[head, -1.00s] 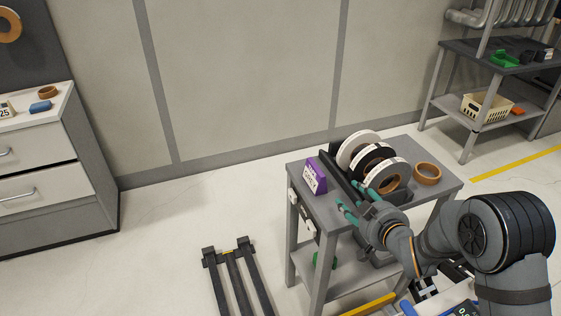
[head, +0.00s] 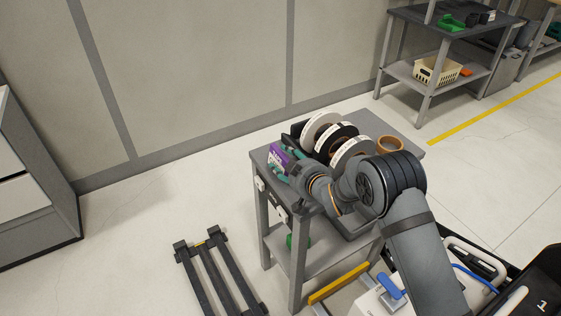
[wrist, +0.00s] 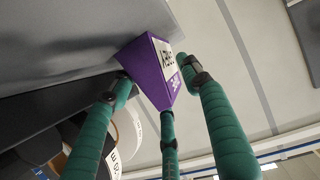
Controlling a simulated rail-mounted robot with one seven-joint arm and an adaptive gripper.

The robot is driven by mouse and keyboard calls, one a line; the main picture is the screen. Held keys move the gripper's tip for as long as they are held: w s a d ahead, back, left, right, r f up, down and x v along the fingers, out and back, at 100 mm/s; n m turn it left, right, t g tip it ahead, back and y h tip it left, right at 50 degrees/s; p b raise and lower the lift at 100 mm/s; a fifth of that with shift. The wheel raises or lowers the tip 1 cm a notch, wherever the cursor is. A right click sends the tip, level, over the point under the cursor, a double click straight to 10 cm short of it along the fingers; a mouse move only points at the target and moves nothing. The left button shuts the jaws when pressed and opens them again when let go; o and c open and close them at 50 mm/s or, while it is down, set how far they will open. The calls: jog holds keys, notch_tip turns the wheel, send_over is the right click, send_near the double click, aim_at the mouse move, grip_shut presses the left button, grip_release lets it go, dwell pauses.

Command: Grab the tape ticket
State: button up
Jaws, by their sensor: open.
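A purple wedge-shaped block with a white printed label, which looks like the tape ticket (head: 276,157), stands at the left end of the grey cart top. My gripper (head: 281,170) is at the block, partly covering it in the head view. In the wrist view the purple block (wrist: 154,75) sits between the green fingers of my gripper (wrist: 158,88). The fingers are spread around it and the gripper is open. I cannot tell whether any finger touches the block. Part of the label is hidden by a finger.
White and black tape rolls (head: 322,130) stand in a dark holder close beside the block on the cart (head: 375,112). A brown tape ring (head: 390,144) lies at the cart's right. A dark floor frame (head: 213,275) lies left of the cart. A shelf (head: 455,60) stands behind right.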

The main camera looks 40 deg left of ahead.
jog(key=shift+w+a+f, duration=0.2)
jog(key=shift+w+a, duration=0.1)
jog(key=shift+a, duration=0.2)
jog(key=shift+c, duration=0.2)
jog(key=c, duration=0.6)
